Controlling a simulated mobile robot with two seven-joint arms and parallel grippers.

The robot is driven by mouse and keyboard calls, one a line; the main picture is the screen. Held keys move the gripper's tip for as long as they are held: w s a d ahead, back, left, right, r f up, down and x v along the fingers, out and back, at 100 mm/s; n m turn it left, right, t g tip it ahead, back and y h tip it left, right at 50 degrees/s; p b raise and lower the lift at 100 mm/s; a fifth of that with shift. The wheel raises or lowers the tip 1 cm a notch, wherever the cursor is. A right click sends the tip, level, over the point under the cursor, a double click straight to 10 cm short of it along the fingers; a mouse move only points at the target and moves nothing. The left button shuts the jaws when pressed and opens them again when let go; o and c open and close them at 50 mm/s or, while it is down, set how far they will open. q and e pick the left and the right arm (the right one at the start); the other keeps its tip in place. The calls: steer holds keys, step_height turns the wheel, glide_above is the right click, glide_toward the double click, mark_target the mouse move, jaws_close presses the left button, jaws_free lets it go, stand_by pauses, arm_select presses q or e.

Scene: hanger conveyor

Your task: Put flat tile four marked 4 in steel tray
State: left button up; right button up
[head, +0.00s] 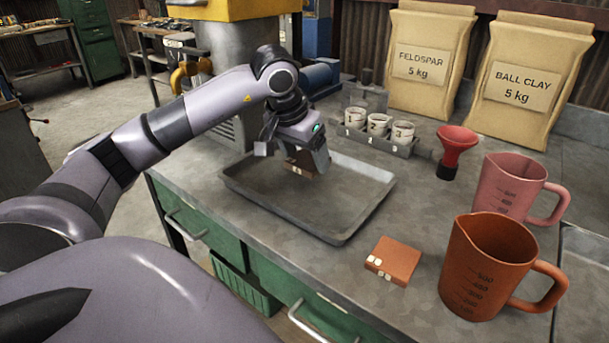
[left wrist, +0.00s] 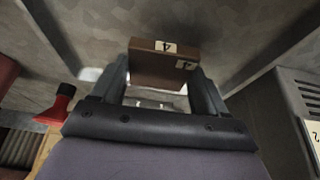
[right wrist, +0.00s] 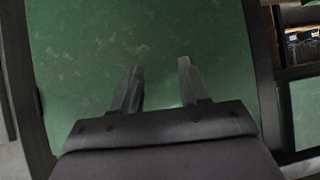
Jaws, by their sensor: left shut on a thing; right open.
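The flat tile marked 4 (left wrist: 150,62) is a brown tile with white labels reading 4 in the left wrist view. My left gripper (left wrist: 165,85) is shut on it. In the head view the tile (head: 300,168) hangs under my left gripper (head: 305,160), over the left back part of the steel tray (head: 345,225). I cannot tell from the head view whether the tile touches the tray floor. The rest of the tray is empty. My right gripper (right wrist: 158,90) is open and empty before a green surface in the right wrist view.
An orange-brown tile stack (head: 395,258) with white labels lies right of the tray. An orange jug (head: 485,270), a pink jug (head: 505,190), a red funnel (head: 456,148) and a holder with numbered cups (head: 378,140) stand nearby.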

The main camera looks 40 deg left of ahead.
mark_target(301, 163)
arm_select(q)
steer(key=shift+f, duration=2.15)
steer(key=shift+f+b, duration=0.15)
steer(key=shift+b, duration=0.2)
steer(key=o, duration=1.1)
steer(key=shift+s+r, duration=0.1)
steer(key=shift+r, duration=0.35)
steer(key=p+v, duration=0.1)
steer(key=v, duration=1)
steer(key=shift+s+r, duration=0.15)
